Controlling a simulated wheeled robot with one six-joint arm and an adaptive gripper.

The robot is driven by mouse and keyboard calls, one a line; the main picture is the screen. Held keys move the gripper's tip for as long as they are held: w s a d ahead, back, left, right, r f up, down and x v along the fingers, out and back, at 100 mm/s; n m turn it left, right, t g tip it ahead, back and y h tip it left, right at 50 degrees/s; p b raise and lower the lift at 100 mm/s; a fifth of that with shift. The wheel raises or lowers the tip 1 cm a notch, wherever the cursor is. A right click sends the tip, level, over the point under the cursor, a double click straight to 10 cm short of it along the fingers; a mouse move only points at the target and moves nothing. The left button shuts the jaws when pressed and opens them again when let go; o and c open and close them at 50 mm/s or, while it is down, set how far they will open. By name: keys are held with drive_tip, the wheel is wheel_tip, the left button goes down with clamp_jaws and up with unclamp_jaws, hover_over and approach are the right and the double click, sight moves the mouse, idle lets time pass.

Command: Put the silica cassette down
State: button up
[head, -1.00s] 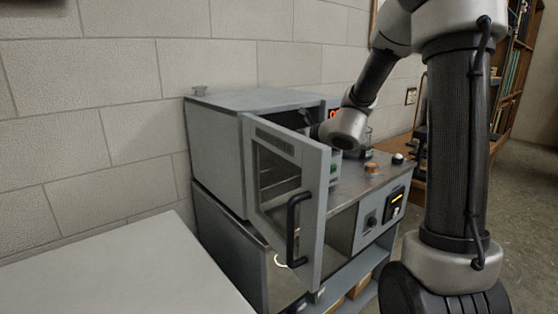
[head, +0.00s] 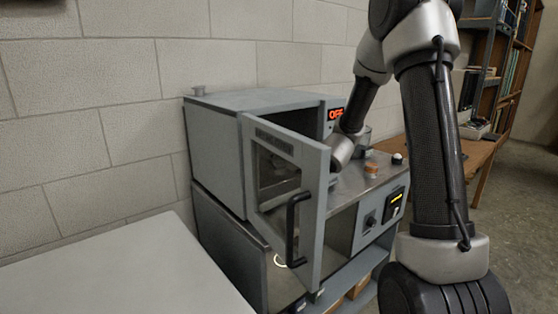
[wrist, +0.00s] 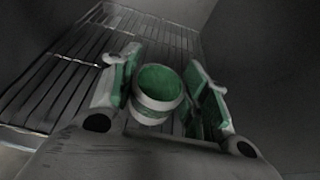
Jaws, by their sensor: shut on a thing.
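The silica cassette (wrist: 157,104), a short pale cylinder with a green top, sits between the fingers of my gripper (wrist: 163,62) in the wrist view. The green-padded fingers are shut on it. A wire rack (wrist: 60,85) lies below and beyond it inside the oven chamber. I cannot tell whether the cassette touches the rack. In the head view my arm reaches into the grey oven (head: 215,150) behind its open door (head: 312,215). The door and oven body hide most of my gripper and the cassette there.
The oven display (head: 335,114) reads OFF. A clear pale table (head: 120,270) is at front left. The door stands close to my arm.

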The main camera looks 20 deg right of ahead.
drive_tip(key=shift+f, duration=0.15)
drive_tip(key=o, duration=1.1)
